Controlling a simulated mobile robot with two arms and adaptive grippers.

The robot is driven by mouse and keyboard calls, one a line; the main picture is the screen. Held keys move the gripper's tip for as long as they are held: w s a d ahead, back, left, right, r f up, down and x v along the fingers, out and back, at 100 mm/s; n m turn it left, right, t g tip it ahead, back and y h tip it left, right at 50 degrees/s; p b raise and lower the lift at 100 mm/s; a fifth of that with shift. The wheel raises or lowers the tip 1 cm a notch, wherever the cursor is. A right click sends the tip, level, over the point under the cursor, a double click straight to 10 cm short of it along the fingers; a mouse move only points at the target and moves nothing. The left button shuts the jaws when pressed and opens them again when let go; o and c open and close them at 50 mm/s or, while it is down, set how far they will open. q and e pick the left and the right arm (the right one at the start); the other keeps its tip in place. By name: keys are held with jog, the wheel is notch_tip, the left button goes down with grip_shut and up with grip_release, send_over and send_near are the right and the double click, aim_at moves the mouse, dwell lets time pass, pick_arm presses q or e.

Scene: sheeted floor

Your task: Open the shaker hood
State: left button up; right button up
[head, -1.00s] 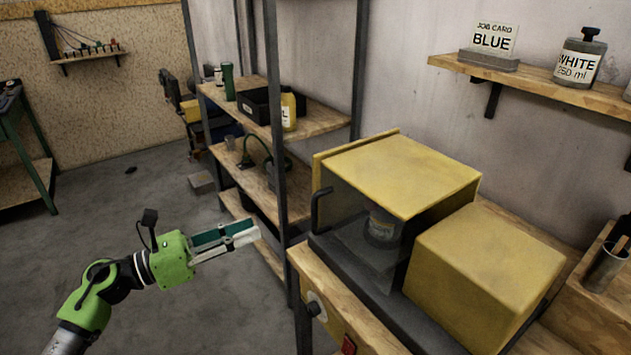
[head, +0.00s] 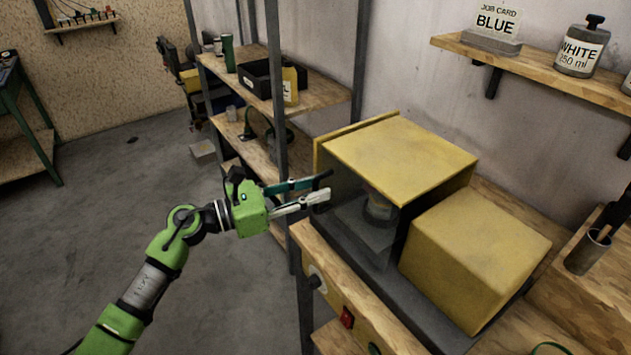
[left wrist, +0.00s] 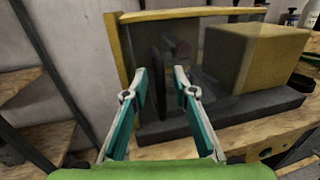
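The shaker hood (head: 400,155) is a yellow box with a see-through dark front, on a dark base on a wooden bench. Its front looks closed. A labelled can (head: 378,208) shows dimly inside. The hood's black bar handle (head: 326,175) is at its left front edge, partly hidden by my fingers. My left gripper (head: 321,187) is open, its fingertips at the handle. In the left wrist view the fingers (left wrist: 161,76) are apart, with the dark handle (left wrist: 160,48) showing between and beyond the tips. I cannot tell whether they touch it. My right gripper is not in view.
A second yellow box (head: 475,255) sits right of the hood on the same base. A red switch (head: 347,317) and a knob are on the bench front. A shelf rack (head: 276,100) stands close behind my left arm. The floor at left is open.

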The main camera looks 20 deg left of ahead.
pick_arm(q)
jog(key=shift+w+d, duration=0.3)
jog(key=shift+d, duration=0.05)
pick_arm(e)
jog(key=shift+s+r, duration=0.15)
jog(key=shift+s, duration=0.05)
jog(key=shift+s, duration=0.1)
pick_arm(q)
jog(key=shift+c, duration=0.3)
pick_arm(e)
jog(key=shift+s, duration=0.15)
pick_arm(q)
grip_shut()
